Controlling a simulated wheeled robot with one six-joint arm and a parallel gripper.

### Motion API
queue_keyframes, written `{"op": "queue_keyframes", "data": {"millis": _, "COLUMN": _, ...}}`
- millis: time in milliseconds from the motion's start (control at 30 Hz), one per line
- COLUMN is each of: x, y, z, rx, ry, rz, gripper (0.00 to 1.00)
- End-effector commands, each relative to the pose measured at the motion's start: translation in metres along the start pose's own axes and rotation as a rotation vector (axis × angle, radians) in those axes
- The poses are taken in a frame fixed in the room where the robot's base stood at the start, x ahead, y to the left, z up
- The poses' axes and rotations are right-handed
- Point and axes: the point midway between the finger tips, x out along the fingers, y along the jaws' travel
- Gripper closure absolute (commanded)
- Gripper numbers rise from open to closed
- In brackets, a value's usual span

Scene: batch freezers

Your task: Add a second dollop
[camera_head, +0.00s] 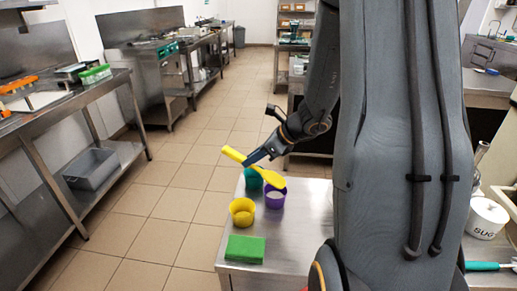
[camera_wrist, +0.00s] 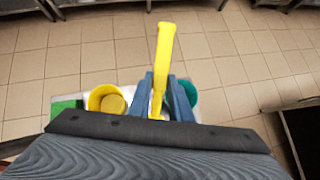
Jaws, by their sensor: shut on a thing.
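My gripper (camera_head: 257,160) is shut on a yellow spoon-like tool (camera_head: 232,154). The tool is tilted, its handle end up to the left and its broad end just above or at the mouth of a purple cup (camera_head: 275,202); I cannot tell whether they touch. The purple cup holds something pale. A yellow cup (camera_head: 242,219) stands in front of it and a teal cup (camera_head: 246,181) behind to the left. In the wrist view the yellow tool (camera_wrist: 165,42) rises from between the fingers (camera_wrist: 160,98); the yellow cup (camera_wrist: 96,99) there holds a tan mass. The purple cup is hidden there.
A green block (camera_head: 245,249) lies at the near left of the steel table (camera_head: 313,208). A white sugar tub (camera_head: 484,217) and a teal-handled tool (camera_head: 483,266) are at the right. A grey bin (camera_head: 92,170) sits under the left bench. The tiled floor at left is clear.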

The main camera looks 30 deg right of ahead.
Motion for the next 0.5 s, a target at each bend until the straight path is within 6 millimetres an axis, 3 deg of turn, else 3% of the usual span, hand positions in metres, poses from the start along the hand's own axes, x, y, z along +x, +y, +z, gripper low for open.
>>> {"op": "queue_keyframes", "data": {"millis": 500, "x": 0.019, "y": 0.001, "z": -0.002, "rx": -0.002, "ry": 0.213, "rz": 0.004, "gripper": 1.0}}
